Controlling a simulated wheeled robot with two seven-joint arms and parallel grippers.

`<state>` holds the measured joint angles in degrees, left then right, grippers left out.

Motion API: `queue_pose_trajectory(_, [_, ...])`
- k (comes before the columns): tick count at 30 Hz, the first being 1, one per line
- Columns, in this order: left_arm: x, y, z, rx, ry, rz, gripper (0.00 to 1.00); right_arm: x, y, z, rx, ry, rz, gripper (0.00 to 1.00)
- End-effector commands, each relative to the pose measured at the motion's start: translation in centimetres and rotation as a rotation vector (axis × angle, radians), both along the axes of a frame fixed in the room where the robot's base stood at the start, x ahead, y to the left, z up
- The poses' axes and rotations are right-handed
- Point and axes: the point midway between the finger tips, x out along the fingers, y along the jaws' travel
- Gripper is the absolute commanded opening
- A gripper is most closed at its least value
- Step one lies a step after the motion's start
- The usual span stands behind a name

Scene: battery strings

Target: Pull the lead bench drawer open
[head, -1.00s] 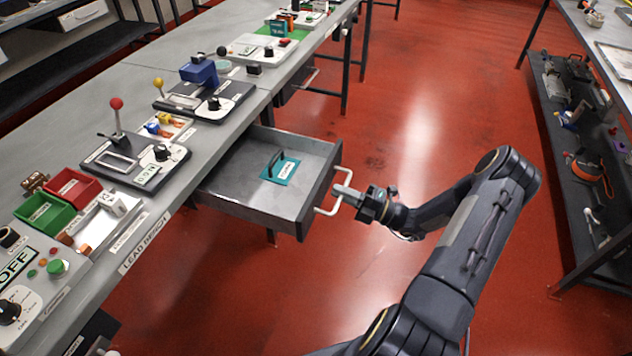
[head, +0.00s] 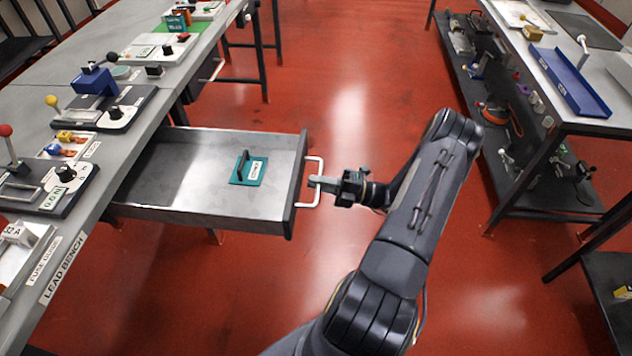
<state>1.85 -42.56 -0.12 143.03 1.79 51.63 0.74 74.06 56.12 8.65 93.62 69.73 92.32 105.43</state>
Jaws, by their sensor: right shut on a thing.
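The lead bench drawer (head: 210,215) is a grey metal tray that stands well out from the lead bench (head: 90,225), in the middle left of the head view. A white bar handle (head: 315,166) is on its front face. My right gripper (head: 326,184) is shut on the handle, with its fingers around the bar. A teal tool with a dark grip and a white label (head: 249,170) lies inside the drawer. The drawer is otherwise bare where I can see it. My left gripper does not show.
The bench top carries test panels with knobs, a blue device (head: 94,80) and a label reading LEAD BENCH. A second bench with a blue tray (head: 568,82) stands at the right. The red floor (head: 350,80) between the benches is clear.

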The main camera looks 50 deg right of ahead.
Motion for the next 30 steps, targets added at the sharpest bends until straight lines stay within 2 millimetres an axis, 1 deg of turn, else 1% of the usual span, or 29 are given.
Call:
queue_pose_trajectory(8, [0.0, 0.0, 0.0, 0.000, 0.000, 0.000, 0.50, 0.0, 0.0, -0.1, -0.002, 0.002, -0.001, 0.00])
queue_pose_trajectory(9, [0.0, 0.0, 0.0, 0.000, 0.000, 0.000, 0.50, 0.0, 0.0, -0.1, -0.002, 0.002, -0.001, 0.16])
queue_pose_trajectory(11, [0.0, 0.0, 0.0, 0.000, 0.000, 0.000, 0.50, 0.0, 0.0, -0.1, -0.002, 0.002, -0.001, 0.24])
queue_pose_trajectory(12, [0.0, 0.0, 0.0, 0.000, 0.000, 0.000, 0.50, 0.0, 0.0, -0.1, -0.002, 0.002, -0.001, 0.25])
queue_pose_trajectory(19, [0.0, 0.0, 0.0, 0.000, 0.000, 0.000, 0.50, 0.0, 0.0, 0.0, -0.001, 0.002, -0.001, 0.25])
queue_pose_trajectory(22, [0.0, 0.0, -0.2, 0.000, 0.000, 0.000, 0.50, -0.4, -0.4, -0.2, -0.002, 0.001, -0.003, 0.25])
queue_pose_trajectory(25, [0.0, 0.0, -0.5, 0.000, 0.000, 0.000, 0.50, -1.5, -1.3, -0.6, -0.003, 0.003, -0.003, 0.25])
queue_pose_trajectory(30, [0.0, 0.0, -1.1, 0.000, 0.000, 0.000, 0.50, -3.9, -3.1, -1.2, -0.003, 0.003, -0.004, 0.25])
